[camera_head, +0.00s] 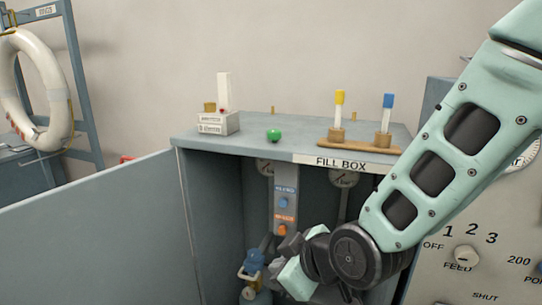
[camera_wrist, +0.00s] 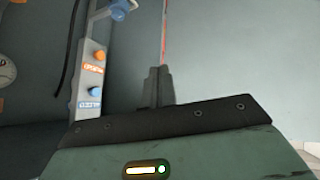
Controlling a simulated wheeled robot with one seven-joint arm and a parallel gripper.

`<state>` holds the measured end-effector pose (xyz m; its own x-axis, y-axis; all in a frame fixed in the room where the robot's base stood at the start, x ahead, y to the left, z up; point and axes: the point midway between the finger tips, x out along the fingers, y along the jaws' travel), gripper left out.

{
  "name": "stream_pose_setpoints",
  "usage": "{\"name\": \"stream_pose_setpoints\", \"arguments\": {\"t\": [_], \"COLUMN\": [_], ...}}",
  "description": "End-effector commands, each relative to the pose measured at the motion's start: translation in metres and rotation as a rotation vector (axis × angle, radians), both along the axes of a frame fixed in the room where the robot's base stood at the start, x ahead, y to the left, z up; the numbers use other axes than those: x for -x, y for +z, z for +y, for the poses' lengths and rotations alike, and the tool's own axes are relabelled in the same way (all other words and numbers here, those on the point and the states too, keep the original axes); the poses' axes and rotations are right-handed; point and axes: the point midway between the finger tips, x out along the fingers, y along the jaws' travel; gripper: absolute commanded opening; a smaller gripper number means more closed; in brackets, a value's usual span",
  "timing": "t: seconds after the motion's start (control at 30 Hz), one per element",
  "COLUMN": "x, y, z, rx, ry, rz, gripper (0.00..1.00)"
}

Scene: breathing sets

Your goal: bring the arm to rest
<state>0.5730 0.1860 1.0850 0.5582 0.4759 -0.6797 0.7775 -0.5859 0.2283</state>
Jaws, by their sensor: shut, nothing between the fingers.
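My gripper (camera_head: 285,250) is in front of the open fill box, at the lower middle of the head view. My pale green arm comes down to it from the upper right. In the wrist view the gripper's dark fingers (camera_wrist: 158,86) are together, with nothing between them. The grey fill box (camera_head: 205,225) stands open behind the gripper. Inside it, a panel (camera_head: 285,190) carries a blue button and an orange button, which also show in the wrist view (camera_wrist: 90,80). My gripper and arm hide part of the box's inside.
The box door (camera_head: 90,235) stands open to the left. On the box top are a green ball (camera_head: 273,135), a small white block stand (camera_head: 218,122) and a wooden rack (camera_head: 360,144) with yellow and blue-topped sticks. A control panel (camera_head: 480,255) is at right, a white ring (camera_head: 45,90) at left.

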Motion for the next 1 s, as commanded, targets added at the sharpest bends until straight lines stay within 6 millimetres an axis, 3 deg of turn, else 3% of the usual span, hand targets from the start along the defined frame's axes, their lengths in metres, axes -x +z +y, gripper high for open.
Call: {"name": "stream_pose_setpoints", "arguments": {"t": [0.3, 0.5, 0.67, 1.0], "x": [0.115, 0.166, 0.182, 0.183], "y": [0.009, 0.018, 0.022, 0.022], "z": [-0.067, -0.109, -0.122, -0.123], "rx": [0.190, 0.321, 0.367, 0.371], "ry": [-0.148, -0.267, -0.307, -0.310], "rz": [0.493, 0.670, 0.717, 0.722], "gripper": [0.00, 0.00, 0.00, 0.00]}}
